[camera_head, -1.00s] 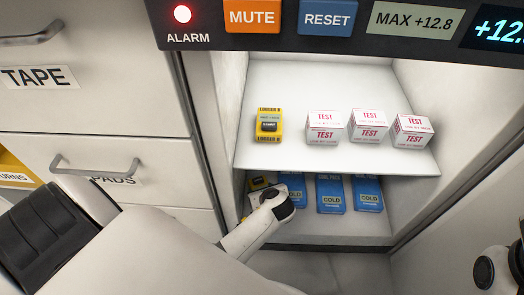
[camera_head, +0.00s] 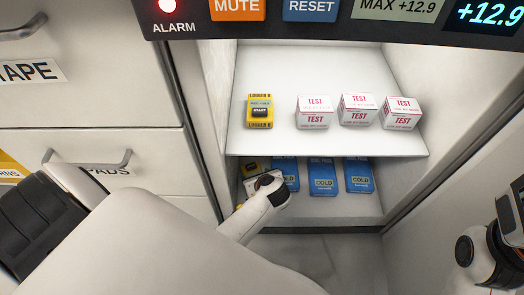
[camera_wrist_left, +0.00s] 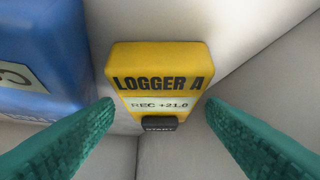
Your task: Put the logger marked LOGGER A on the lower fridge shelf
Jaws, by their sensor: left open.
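LOGGER A (camera_wrist_left: 160,82) is a yellow box with a REC +21.0 strip and a dark START button. In the left wrist view it lies between the green finger pads of my open left gripper (camera_wrist_left: 160,112), which does not grip it. In the head view my left gripper (camera_head: 268,188) reaches into the lower compartment at its left side. A yellow corner of the logger (camera_head: 250,164) shows behind it; the rest is hidden. The lower fridge shelf (camera_head: 310,208) shows bare along its front. My right gripper's fingers are not visible.
Blue COLD packs (camera_head: 322,177) stand right of my left gripper; one is close to LOGGER A. The upper shelf (camera_head: 300,70) above holds the yellow LOGGER B (camera_head: 260,111) and three white TEST boxes (camera_head: 358,110). The alarm lamp (camera_head: 167,5) is red.

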